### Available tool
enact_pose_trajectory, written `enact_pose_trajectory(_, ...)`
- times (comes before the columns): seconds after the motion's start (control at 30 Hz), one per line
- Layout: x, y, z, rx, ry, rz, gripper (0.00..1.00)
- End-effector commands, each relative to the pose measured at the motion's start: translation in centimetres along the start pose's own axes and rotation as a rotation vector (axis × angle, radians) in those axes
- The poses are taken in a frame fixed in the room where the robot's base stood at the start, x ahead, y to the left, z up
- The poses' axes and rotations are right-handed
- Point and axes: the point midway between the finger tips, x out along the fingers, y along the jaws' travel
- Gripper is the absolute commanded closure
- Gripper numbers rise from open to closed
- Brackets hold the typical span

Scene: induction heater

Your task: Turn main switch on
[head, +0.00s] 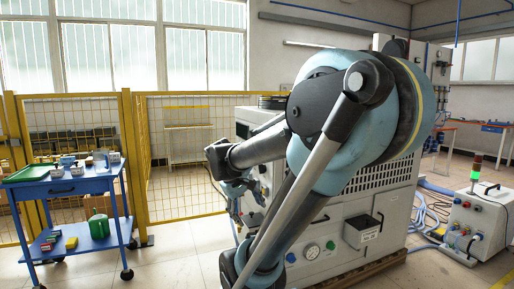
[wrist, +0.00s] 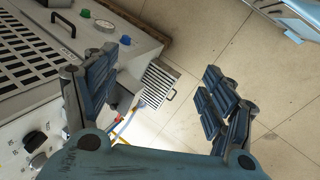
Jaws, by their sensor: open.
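The heater cabinet (head: 365,200) is a large light-grey machine, partly hidden behind my arm in the head view. In the wrist view its panel (wrist: 12,148) is at the lower left, with a black rotary knob (wrist: 35,140) and a grey knob (wrist: 38,160) below it. I cannot tell which control is the main switch. My gripper (wrist: 158,75) is open and empty, its two dark fingers spread wide. The knobs lie left of the left finger, outside the gap. In the head view my gripper (head: 238,195) is in front of the cabinet's left part.
A pressure gauge (head: 311,252) and a blue button (head: 291,257) sit low on the cabinet. A blue cart (head: 75,187) stands at the left before a yellow fence (head: 190,150). A control box (head: 478,222) with a signal light stands at the right. Floor is clear between cart and cabinet.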

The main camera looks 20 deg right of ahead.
Motion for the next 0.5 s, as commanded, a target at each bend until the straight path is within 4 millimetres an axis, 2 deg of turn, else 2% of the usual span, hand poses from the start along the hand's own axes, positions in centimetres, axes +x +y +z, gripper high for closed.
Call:
enact_pose_trajectory(0.2, -1.9, 4.8, -4.3, -0.098, -0.067, 0.17, 0.23)
enact_pose_trajectory(0.5, -4.5, 9.9, -10.7, -0.207, -0.169, 0.4, 0.23)
